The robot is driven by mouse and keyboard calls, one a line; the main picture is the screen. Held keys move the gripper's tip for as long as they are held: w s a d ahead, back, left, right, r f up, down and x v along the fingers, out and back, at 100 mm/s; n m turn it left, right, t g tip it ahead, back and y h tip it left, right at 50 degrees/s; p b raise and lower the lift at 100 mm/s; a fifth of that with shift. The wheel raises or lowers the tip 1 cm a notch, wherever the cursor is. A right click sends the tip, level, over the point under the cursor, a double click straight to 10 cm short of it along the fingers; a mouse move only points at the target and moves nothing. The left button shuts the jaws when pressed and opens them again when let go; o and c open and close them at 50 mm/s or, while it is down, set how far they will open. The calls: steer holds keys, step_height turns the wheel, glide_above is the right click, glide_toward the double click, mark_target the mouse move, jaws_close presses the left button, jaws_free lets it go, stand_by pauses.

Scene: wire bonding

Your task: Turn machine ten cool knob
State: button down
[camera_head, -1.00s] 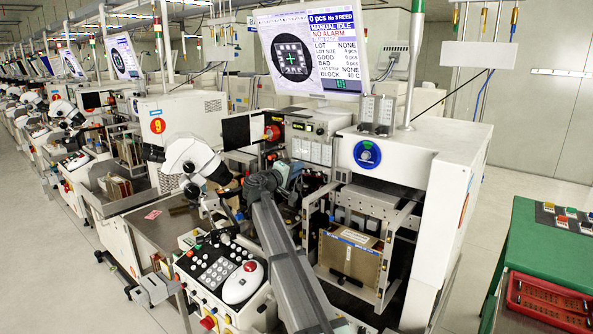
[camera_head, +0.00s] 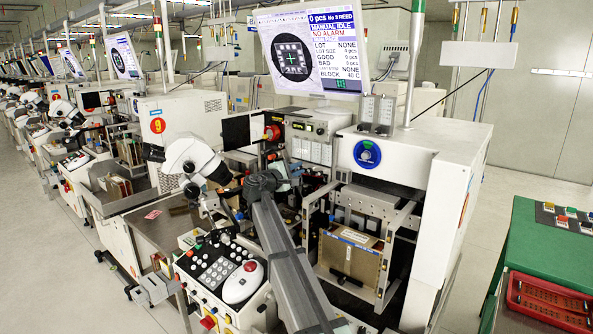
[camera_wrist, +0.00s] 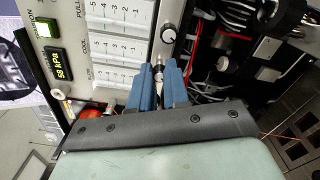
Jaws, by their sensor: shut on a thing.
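Three white flowmeters (camera_wrist: 118,45) with number scales sit on the machine panel, labelled along one edge, with COOL by the middle one. They also show small in the head view (camera_head: 308,151). My gripper (camera_wrist: 158,82) has its blue fingers closed around a small metallic knob, the cool knob (camera_wrist: 158,66), at the end of the middle flowmeter. The fingers hide part of this knob. In the head view my arm hides the grasp.
Dark wiring and a red cable (camera_wrist: 190,45) lie right of the fingers.

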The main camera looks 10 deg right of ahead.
stand_by(0.4)
steer(key=c, duration=1.1)
jaws_free()
steer(key=v, duration=1.3)
steer(key=shift+s+a, duration=0.25)
steer(key=shift+s, duration=0.05)
